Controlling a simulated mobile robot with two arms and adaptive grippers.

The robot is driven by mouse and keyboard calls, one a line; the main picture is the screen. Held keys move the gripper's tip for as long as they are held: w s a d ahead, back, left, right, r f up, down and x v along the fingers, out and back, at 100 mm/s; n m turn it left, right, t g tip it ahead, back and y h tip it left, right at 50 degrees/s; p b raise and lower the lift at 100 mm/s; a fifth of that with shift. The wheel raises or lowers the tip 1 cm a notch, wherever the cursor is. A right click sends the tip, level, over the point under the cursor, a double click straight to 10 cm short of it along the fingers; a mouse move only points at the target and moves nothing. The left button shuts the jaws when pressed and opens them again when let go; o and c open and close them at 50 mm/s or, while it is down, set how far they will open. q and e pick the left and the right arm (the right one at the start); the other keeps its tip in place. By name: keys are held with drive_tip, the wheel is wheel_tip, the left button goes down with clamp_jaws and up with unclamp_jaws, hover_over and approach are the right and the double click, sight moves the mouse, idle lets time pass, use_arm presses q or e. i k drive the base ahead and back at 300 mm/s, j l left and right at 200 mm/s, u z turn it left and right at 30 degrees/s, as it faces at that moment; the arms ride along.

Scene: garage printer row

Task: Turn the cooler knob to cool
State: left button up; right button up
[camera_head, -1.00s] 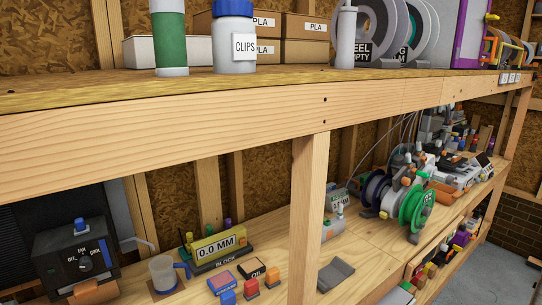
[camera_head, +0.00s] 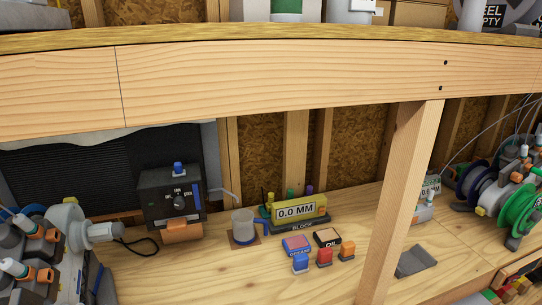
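The cooler is a dark box (camera_head: 160,197) standing on the lower shelf at the left in the head view, in front of a black ribbed panel. Its front has a round black knob (camera_head: 179,203) with small labels above it; which label the knob points to is too small to tell. A blue cap (camera_head: 178,169) sits on top, and a blue strip runs down the right of the face. An orange-brown part (camera_head: 182,232) juts out below the front. Neither of my grippers can be made out in the head view, and nothing touches the knob.
A thick wooden beam (camera_head: 250,85) crosses above the cooler, and a post (camera_head: 398,190) stands to the right. Grey machinery (camera_head: 45,245) crowds the left. The front shelf (camera_head: 215,280) is bare.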

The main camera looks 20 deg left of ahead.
sight(178, 202)
drive_tip(key=j+u, duration=0.15)
drive_tip(key=u, duration=1)
drive_tip(key=k+u, duration=0.25)
drive_tip(key=u, duration=0.25)
